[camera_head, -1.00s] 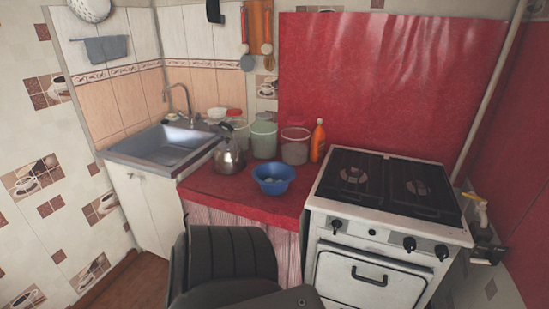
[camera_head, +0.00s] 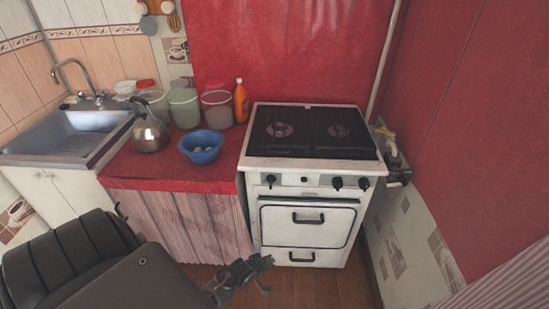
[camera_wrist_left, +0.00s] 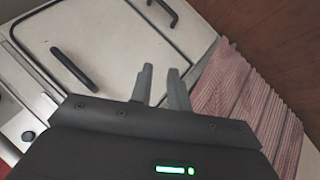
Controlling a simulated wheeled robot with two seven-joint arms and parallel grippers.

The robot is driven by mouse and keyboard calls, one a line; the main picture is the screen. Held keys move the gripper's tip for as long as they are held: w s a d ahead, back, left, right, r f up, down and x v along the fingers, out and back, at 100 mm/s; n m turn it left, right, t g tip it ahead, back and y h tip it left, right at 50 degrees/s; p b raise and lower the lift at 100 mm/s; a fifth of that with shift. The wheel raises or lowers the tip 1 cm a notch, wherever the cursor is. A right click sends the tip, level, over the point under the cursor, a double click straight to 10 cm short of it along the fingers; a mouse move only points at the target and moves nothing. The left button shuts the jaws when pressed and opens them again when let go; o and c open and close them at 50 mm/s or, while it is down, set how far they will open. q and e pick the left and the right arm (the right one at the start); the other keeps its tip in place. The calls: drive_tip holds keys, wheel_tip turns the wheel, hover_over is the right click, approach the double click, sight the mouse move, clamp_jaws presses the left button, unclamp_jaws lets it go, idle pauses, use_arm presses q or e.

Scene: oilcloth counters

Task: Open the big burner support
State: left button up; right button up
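The stove (camera_head: 306,180) is white with a dark top, right of the counter in the head view. Two black burner supports lie flat side by side on it, a left one (camera_head: 282,130) and a right one (camera_head: 338,131); I cannot tell which is bigger. My left gripper (camera_head: 262,274) is low in front of the stove's lower left, well below the supports. In the left wrist view its two fingers (camera_wrist_left: 161,80) are apart with nothing between them, before the stove front (camera_wrist_left: 120,45). My right gripper is not in view.
Black knobs (camera_head: 338,183) and an oven handle (camera_head: 308,218) stick out from the stove front. A striped curtain (camera_head: 205,222) hangs left of the stove. A blue bowl (camera_head: 201,147), kettle (camera_head: 150,130) and orange bottle (camera_head: 240,102) stand on the red counter. Bare floor (camera_head: 310,288) shows in front.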

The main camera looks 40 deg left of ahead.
use_arm(q)
drive_tip(key=w+a+r+n+t, duration=0.1)
drive_tip(key=w+a+r+n, duration=0.15)
drive_tip(key=r, duration=0.35)
drive_tip(key=w+a+r+n+t+y, duration=0.1)
drive_tip(key=w+a+r, duration=0.1)
drive_tip(key=w+r, duration=0.3)
drive_tip(key=w+a+r+n+t, duration=0.2)
drive_tip(key=r, duration=0.5)
drive_tip(key=n+t+y+p, duration=0.1)
drive_tip(key=n+t+y, duration=0.15)
drive_tip(key=n, duration=0.35)
approach(275, 161)
wheel_tip(275, 161, up, 4)
drive_tip(key=shift+m+h, duration=0.25)
drive_tip(key=shift+m, duration=0.1)
drive_tip(key=x, duration=1)
drive_tip(key=shift+a+f+p, duration=0.15)
drive_tip(key=shift+f+p, duration=0.05)
drive_tip(key=shift+p, duration=0.15)
drive_tip(key=shift+c, duration=0.5)
clamp_jaws()
